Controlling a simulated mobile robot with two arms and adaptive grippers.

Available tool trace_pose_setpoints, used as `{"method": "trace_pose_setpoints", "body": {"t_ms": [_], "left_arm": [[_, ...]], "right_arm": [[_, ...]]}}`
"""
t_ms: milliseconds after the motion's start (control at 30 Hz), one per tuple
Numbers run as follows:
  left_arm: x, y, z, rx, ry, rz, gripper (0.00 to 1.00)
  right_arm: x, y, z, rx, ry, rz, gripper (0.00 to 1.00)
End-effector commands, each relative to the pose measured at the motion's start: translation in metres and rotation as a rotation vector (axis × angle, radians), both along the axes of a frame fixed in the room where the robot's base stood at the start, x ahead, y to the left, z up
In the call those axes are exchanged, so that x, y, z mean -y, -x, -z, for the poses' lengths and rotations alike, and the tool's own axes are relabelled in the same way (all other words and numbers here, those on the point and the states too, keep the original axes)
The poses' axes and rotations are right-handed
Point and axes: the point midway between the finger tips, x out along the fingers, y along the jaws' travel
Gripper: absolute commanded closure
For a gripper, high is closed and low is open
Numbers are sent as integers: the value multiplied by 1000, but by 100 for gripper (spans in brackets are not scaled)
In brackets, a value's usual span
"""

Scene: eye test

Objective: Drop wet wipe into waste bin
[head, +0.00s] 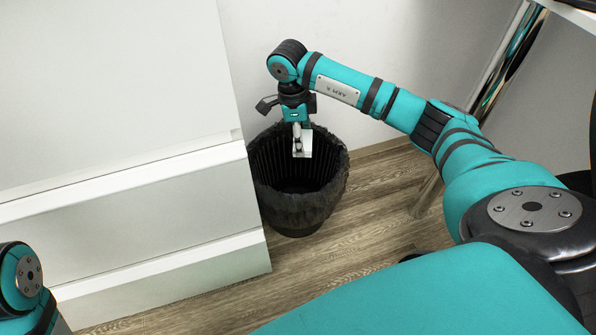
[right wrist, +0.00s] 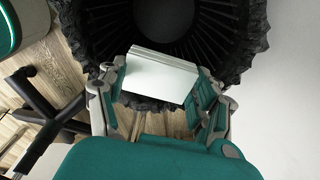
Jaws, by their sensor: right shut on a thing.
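My right gripper (head: 299,150) is over the mouth of the black waste bin (head: 285,207) in the head view. It is shut on a small white wet wipe packet (head: 304,144). In the right wrist view the wipe (right wrist: 158,75) lies between the two fingers (right wrist: 160,88) as a flat white block, with the bin's ribbed inside (right wrist: 100,22) behind it. The bin stands upright, lined with a crumpled black bag at the rim. Part of my left arm shows at the lower left of the head view, but its gripper does not.
A white cabinet (head: 150,215) stands close at the bin's left. A white wall (head: 385,60) is behind the bin. A dark chair base (right wrist: 45,105) shows at left in the right wrist view.

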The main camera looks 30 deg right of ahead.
Motion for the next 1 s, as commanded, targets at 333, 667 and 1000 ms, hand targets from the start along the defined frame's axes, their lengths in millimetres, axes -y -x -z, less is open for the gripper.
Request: {"method": "trace_pose_setpoints", "body": {"t_ms": [333, 667, 1000], "left_arm": [[0, 1, -2, 5, 0, -1, 10], [0, 1, -2, 6, -1, 0, 10], [0, 1, -1, 5, 1, -1, 10]], "right_arm": [[0, 0, 1, 0, 0, 0, 28], [0, 0, 1, 0, 0, 0, 6], [-3, -3, -25, 4, -1, 0, 6]]}}
